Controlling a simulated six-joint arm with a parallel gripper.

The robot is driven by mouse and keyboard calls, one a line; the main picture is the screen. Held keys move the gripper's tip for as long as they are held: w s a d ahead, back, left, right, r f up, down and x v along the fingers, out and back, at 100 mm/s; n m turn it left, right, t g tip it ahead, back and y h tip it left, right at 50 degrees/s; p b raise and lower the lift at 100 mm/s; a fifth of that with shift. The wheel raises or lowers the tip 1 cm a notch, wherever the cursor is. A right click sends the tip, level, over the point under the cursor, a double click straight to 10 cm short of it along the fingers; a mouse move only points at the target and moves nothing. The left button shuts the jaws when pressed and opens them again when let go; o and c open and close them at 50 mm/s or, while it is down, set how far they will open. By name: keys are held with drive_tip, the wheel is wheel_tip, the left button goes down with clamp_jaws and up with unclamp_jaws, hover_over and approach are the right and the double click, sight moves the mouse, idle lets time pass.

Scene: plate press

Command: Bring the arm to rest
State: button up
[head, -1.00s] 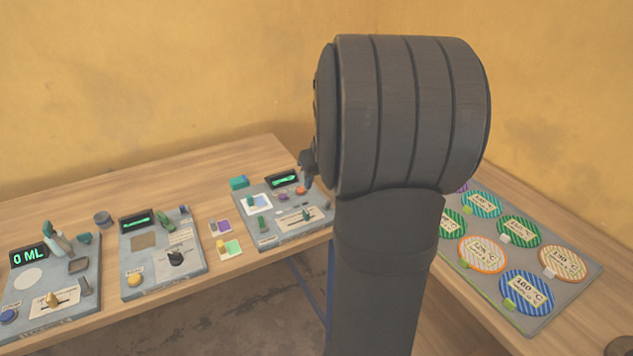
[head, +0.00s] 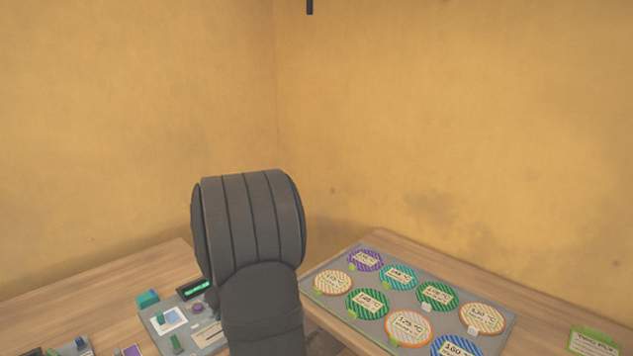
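My arm rises in the lower middle of the head view, its thick dark grey joint standing in front of the table corner. A small dark piece shows at the top edge; I cannot tell whether it belongs to my gripper. My gripper's fingers are not seen, so whether they are open or shut does not show.
On the right table lies a grey board (head: 330,284) with several round striped temperature plates, among them a purple one (head: 366,260). A green-edged card (head: 592,341) lies further right. On the left table a grey device panel (head: 157,334) with a lit display (head: 194,287) is partly hidden by my arm.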

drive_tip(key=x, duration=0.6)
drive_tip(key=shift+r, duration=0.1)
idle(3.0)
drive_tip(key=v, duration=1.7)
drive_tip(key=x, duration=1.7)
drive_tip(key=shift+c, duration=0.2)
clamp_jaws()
